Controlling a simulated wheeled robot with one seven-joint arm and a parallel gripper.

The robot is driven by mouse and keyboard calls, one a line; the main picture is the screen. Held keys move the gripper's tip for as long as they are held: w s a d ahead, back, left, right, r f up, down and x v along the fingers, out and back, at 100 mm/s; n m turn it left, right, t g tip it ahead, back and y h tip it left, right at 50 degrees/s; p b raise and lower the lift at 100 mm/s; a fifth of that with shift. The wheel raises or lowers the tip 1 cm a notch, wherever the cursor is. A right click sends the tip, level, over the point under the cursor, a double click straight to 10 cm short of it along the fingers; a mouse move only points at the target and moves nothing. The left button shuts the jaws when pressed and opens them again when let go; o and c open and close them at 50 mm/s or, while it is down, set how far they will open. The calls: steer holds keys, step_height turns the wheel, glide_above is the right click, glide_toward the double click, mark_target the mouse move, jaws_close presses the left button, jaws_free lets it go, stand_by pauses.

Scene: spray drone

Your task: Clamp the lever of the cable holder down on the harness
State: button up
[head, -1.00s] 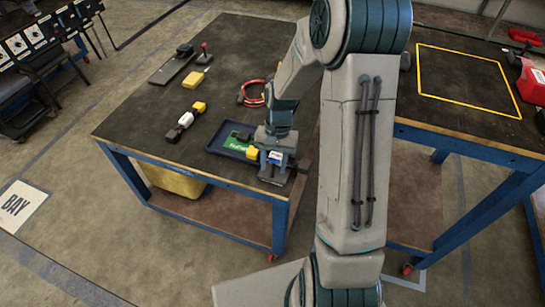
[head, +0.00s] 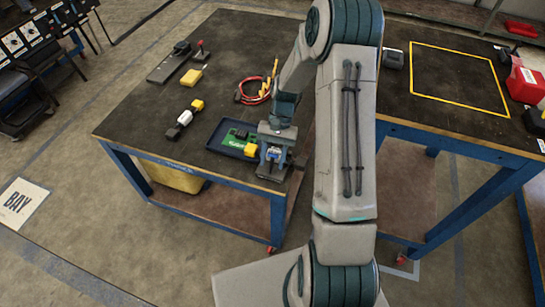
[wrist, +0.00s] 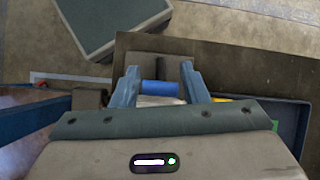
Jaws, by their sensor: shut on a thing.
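The cable holder (head: 268,172) is a dark grey block at the table's front right corner, mostly hidden by my gripper (head: 271,157). In the wrist view my gripper (wrist: 160,88) has its two blue-grey fingers at the ends of a short blue bar (wrist: 161,88), which looks like the lever's handle. The holder's dark block (wrist: 155,66) shows just beyond it. The harness cannot be made out in the holder. A red cable coil (head: 255,97) with a black connector lies farther back on the table, and I cannot tell if it belongs to the harness.
A blue tray (head: 216,147) with a green board and a yellow block stands just left of the holder. Several small white, black and yellow parts (head: 185,118) lie farther left. A second table (head: 450,120) with a yellow outlined square is at right.

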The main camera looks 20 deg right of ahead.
steer(key=o, duration=0.9)
steer(key=shift+o, duration=0.2)
steer(key=v, duration=1.4)
steer(key=shift+p, duration=0.4)
steer(key=shift+a, duration=0.1)
